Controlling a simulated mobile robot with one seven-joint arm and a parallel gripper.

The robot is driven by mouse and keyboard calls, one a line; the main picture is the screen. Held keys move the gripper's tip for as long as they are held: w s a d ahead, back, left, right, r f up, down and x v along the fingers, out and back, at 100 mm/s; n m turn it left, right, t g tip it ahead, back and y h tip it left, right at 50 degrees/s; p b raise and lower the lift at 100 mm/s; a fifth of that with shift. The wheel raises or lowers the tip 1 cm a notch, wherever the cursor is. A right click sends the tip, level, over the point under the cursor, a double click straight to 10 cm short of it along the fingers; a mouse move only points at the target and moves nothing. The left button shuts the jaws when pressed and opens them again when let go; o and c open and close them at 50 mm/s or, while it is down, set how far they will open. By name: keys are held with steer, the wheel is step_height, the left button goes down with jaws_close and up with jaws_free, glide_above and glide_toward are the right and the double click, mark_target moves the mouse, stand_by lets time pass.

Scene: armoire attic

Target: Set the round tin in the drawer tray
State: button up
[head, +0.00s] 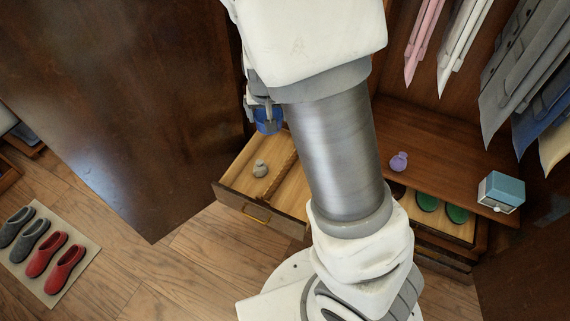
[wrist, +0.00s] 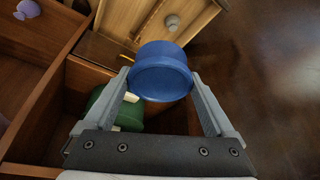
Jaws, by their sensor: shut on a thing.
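A blue round tin (wrist: 160,72) is held between the two fingers of my gripper (wrist: 162,84) in the wrist view. In the head view the tin (head: 268,121) and my gripper (head: 262,105) show at the left of my arm, above the back left of the open drawer. The drawer tray (head: 235,180) is pulled out, with a wooden divider (head: 281,176) across it; my arm hides its right part. A small grey knobbed object (head: 260,168) stands in its left part. In the wrist view the tray (wrist: 118,20) is beyond the tin.
A purple object (head: 398,161) and a blue-and-white box (head: 499,192) stand on the wooden shelf. Green round things (head: 457,213) lie in compartments below it. Clothes hang at upper right. A large dark door panel (head: 130,100) stands left. Shoes (head: 66,268) lie on a floor mat.

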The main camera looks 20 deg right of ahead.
steer(key=d+f+m+g+h+b, duration=0.1)
steer(key=d+f+m+b, duration=0.2)
steer(key=f, duration=1.1)
steer(key=d+f+m+g+h+b, duration=0.1)
steer(key=d+f+m+g+b, duration=0.1)
steer(key=f+m, duration=0.6)
steer(key=d+f+m+g+h+b, duration=0.1)
steer(key=d+f+m+b, duration=0.3)
steer(key=f, duration=1.7)
steer(key=shift+s+f+m+g+b, duration=0.15)
steer(key=shift+m+g+b, duration=0.45)
steer(key=shift+m+b, duration=0.45)
steer(key=shift+f, duration=0.15)
steer(key=o, duration=1.2)
steer(key=shift+o, duration=0.5)
